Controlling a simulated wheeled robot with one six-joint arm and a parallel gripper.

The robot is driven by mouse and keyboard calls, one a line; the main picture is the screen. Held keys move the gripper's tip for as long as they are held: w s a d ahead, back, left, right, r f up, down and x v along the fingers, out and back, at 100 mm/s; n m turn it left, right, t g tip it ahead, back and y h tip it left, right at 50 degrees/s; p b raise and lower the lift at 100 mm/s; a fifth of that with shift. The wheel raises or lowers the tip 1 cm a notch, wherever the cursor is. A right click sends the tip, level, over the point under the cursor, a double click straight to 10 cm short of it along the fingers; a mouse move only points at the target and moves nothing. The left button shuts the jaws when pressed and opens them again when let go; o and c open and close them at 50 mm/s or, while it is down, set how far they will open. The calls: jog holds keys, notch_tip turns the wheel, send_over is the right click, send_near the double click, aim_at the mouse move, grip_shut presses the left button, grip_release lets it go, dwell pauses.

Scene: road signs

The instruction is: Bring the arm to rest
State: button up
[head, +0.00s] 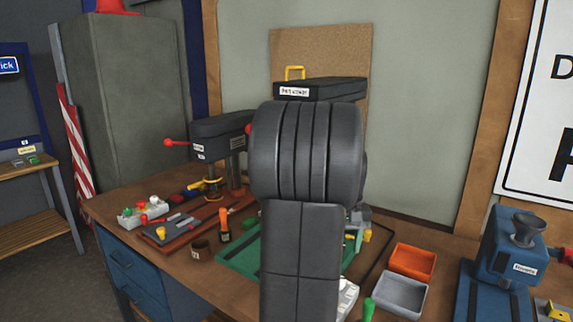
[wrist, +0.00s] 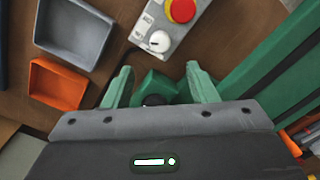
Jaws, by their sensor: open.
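My gripper (wrist: 160,76) shows in the wrist view with its two green fingers spread apart. It is open and points at the bench top. A green rounded thing (wrist: 156,84) with a dark part shows between and behind the fingers; I cannot tell whether it is gripped, and no finger visibly closes on it. In the head view my own dark arm links fill the middle and hide most of the gripper and part of the bench.
The wooden bench (head: 110,207) carries an orange tray (head: 412,262), a grey tray (head: 400,296), a drill press (head: 218,128) and a blue machine (head: 512,250). A control box with a red button (wrist: 181,10) lies close beyond the fingers. A green mat (head: 236,262) lies left of my arm.

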notch_tip(320, 180, down, 10)
jog(key=shift+r, duration=0.25)
jog(key=shift+f, duration=0.35)
jog(key=m, duration=0.5)
jog(key=shift+r+m, duration=0.1)
jog(key=shift+m, duration=0.3)
jog(key=m, duration=0.6)
jog(key=shift+b, duration=0.3)
notch_tip(320, 180, up, 7)
jog(key=shift+r, duration=0.2)
